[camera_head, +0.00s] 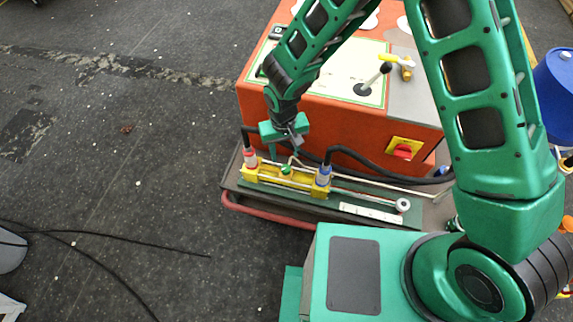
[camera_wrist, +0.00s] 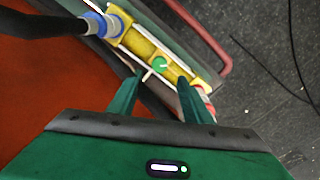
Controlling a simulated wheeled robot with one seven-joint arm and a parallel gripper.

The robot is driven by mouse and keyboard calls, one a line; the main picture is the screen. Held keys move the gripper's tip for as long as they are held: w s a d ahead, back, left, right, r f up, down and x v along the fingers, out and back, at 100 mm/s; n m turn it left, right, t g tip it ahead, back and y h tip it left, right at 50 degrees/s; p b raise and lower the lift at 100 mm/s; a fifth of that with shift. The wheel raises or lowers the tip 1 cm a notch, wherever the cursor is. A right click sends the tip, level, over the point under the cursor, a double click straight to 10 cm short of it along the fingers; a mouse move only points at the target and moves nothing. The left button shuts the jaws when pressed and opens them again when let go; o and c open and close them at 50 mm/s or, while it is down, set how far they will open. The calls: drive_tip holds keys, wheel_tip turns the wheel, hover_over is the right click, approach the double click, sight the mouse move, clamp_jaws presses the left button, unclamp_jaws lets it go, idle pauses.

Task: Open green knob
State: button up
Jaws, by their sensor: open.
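The green knob (camera_head: 286,170) sits on the middle of a yellow block (camera_head: 268,176) at the front of the orange machine. In the wrist view the green knob (camera_wrist: 159,63) shows beyond my fingertips, near the middle, with a thin white lever beside it. My gripper (camera_head: 287,146) points down just above and behind the knob. In the wrist view my gripper (camera_wrist: 160,85) has its two green fingers apart, with nothing between them. The knob appears apart from both fingers.
A red-collared hose (camera_head: 250,158) and a blue-collared hose (camera_head: 323,175) rise from the block's ends, flanking the knob. The orange machine (camera_head: 290,112) stands behind, with a red switch (camera_head: 403,151). A red rail (camera_head: 255,212) runs along the front; floor to the left is mostly clear.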

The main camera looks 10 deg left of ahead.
sight(286, 168)
wheel_tip(286, 168, down, 9)
drive_tip(key=shift+d+r, duration=0.1)
drive_tip(key=shift+d, duration=0.05)
idle(0.4)
drive_tip(key=c, duration=1.1)
